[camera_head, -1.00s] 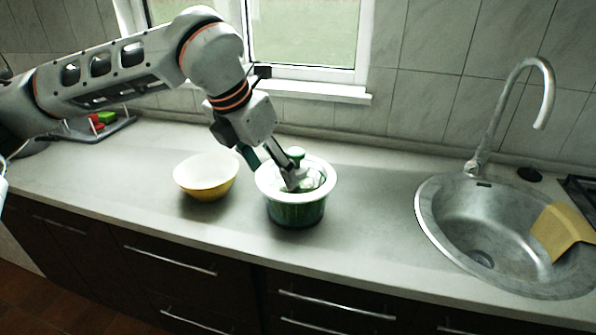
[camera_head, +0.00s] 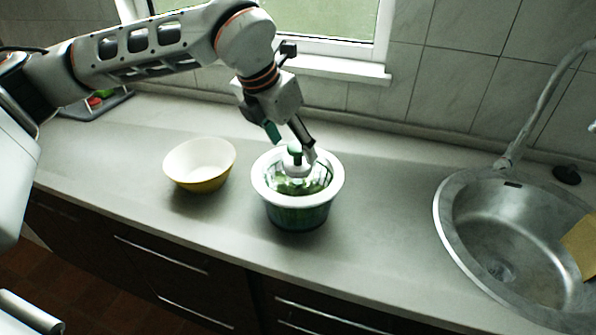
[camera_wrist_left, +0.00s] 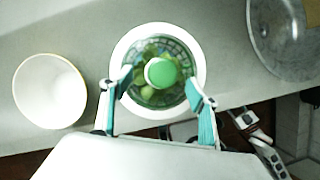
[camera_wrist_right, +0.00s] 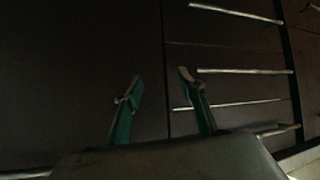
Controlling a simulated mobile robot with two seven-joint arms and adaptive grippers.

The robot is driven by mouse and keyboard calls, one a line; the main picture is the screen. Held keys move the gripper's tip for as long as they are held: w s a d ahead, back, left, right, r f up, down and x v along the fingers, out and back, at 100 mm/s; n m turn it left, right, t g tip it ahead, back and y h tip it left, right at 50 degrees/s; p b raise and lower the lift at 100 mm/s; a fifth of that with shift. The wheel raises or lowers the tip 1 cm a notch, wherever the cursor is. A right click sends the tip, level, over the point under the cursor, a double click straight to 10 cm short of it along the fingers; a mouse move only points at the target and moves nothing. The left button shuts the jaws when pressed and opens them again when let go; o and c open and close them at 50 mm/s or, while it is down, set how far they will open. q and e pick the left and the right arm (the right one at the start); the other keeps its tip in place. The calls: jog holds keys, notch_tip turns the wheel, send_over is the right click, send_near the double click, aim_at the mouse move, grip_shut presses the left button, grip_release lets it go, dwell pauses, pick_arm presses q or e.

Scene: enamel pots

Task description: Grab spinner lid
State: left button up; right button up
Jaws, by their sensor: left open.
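The spinner (camera_head: 296,216) is a green pot on the counter. Its lid (camera_head: 262,188) has a wide white rim, a clear middle showing green contents, and a green-topped knob (camera_head: 295,147). My left gripper (camera_head: 291,141) is open above the lid, its fingers on either side of the knob. In the left wrist view the knob (camera_wrist_left: 161,73) lies between the spread fingers of the left gripper (camera_wrist_left: 160,88), with gaps on both sides. My right gripper (camera_wrist_right: 160,80) is open and empty in front of dark cabinet fronts, seen in the right wrist view.
A yellow bowl (camera_head: 199,165), white inside, stands left of the spinner. A metal sink (camera_head: 520,245) with a tap (camera_head: 540,105) is on the right. A small rack (camera_head: 100,104) is at the back left. The counter between spinner and sink is clear.

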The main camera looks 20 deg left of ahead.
aim_at(298, 170)
pick_arm(q)
jog(key=x, duration=0.3)
jog(key=shift+w+d+f, duration=0.15)
jog(key=shift+d+f, duration=0.1)
jog(key=shift+w+f, duration=0.15)
jog(key=shift+f, duration=0.1)
grip_shut()
pick_arm(e)
jog(key=shift+w+r, duration=0.5)
jog(key=shift+r, duration=0.15)
pick_arm(q)
jog(key=shift+r, duration=0.2)
pick_arm(e)
jog(key=shift+f, duration=0.1)
